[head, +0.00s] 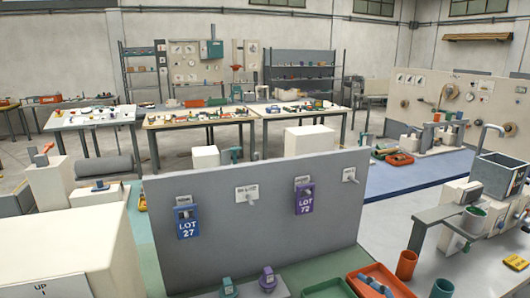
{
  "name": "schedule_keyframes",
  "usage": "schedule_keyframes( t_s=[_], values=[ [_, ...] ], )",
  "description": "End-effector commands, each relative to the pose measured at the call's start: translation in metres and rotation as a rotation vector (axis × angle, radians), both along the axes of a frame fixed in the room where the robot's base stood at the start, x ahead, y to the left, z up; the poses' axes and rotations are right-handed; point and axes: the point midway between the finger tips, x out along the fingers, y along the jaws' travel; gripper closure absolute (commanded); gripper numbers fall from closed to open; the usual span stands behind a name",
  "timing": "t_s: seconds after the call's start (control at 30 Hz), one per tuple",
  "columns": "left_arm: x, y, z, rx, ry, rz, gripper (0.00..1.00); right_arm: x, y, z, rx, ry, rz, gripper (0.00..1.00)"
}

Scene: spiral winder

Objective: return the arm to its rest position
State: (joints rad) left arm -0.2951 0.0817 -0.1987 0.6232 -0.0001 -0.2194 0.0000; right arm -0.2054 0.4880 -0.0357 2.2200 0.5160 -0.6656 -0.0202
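Neither of my grippers shows in the head view, and I cannot make out either of my arms. A grey upright panel (260,240) stands in the middle foreground. A blue tag reading LOT 27 (187,222) hangs on its left part. A purple tag reading LOT 72 (304,199) hangs on its right part. Small white plates with pegs, one at the panel's middle (247,194) and one at its right end (349,175), carry no tag.
A red tray (381,283) with parts lies at the front right, near an orange cup (406,264). A grey hopper (498,174) stands at the right. A large white box (70,245) fills the lower left.

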Motion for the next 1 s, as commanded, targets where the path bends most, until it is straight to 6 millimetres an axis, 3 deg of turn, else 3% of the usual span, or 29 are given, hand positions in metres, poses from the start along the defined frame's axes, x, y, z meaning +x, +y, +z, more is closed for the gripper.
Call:
schedule_keyframes(
  t_s=[0.17,0.3,0.4,0.6,0.83,1.0],
  values=[
    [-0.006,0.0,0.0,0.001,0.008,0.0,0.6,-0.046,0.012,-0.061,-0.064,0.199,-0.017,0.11],
    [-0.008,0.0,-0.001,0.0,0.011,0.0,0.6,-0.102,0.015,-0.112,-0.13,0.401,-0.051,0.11],
    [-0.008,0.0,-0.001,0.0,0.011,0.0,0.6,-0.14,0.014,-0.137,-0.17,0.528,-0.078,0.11],
    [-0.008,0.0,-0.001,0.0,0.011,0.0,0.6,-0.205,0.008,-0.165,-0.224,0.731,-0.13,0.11],
    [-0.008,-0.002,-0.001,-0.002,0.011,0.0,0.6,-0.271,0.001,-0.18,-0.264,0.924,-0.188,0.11],
    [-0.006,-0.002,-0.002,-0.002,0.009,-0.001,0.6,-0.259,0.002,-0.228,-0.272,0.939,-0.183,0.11]
  ],
)
